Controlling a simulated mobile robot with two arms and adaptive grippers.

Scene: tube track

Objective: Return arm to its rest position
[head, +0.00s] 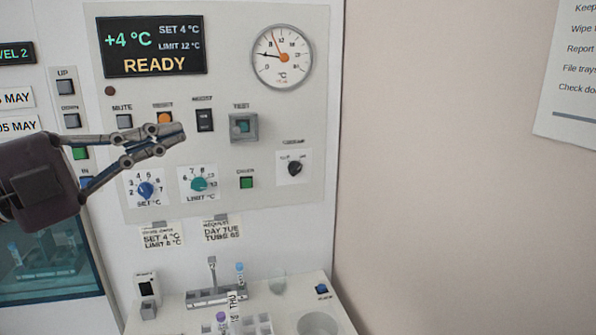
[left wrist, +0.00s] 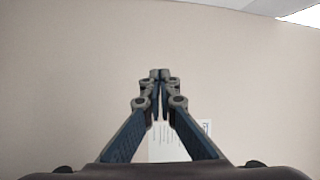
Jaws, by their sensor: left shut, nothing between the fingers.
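My left gripper (head: 180,136) reaches in from the left in the head view, in front of the control panel (head: 260,200). Its fingers are shut with nothing between them. It overlaps the area between the upper button row and the two knobs; I cannot tell how far it is from the panel. In the left wrist view the shut fingertips (left wrist: 161,74) point at a plain beige wall, with a white sheet (left wrist: 168,148) partly hidden behind the fingers. My right gripper is in neither view.
The panel has a display (head: 152,47) reading READY, a round dial (head: 282,57), a blue knob (head: 146,190) and a teal knob (head: 200,184).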

